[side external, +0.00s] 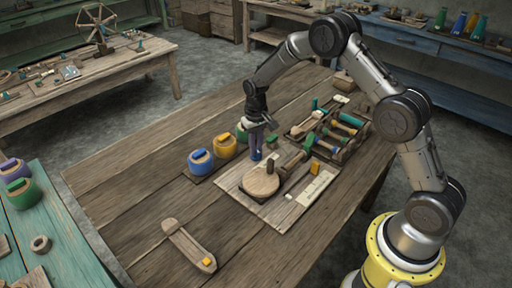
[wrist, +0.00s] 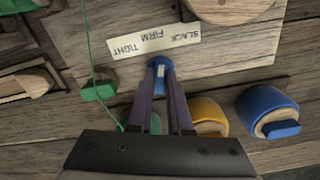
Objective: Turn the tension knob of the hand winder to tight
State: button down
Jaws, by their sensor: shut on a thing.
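The hand winder is a pale board (side external: 228,182) with a round wooden disc (side external: 260,183) that has a dark upright handle. The blue tension knob (wrist: 159,62) stands at the board's edge. A pale strip (wrist: 140,42) beside it reads SLACK, FIRM and TIGHT, upside down in the wrist view. My gripper (wrist: 161,80) points down and is shut on the knob, one finger on each side. A small white mark shows between the fingers; which word it points to I cannot tell. In the side view my gripper (side external: 257,152) hides most of the knob.
Blue (side external: 201,161) and yellow (side external: 224,146) yarn pots stand close beside my gripper, with a green one partly hidden. A tray of tools and spools (side external: 340,133) lies on the other side. A green thread (wrist: 92,40) runs past my gripper. The front left tabletop is mostly clear.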

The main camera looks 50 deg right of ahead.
jog(key=n, duration=0.6)
jog(key=shift+n, duration=0.3)
jog(key=n, duration=0.6)
jog(key=shift+n, duration=0.4)
jog(key=shift+r, duration=0.1)
jog(key=c, duration=0.8)
grip_release()
jog(key=shift+c, duration=0.2)
notch_tip(320, 180, up, 14)
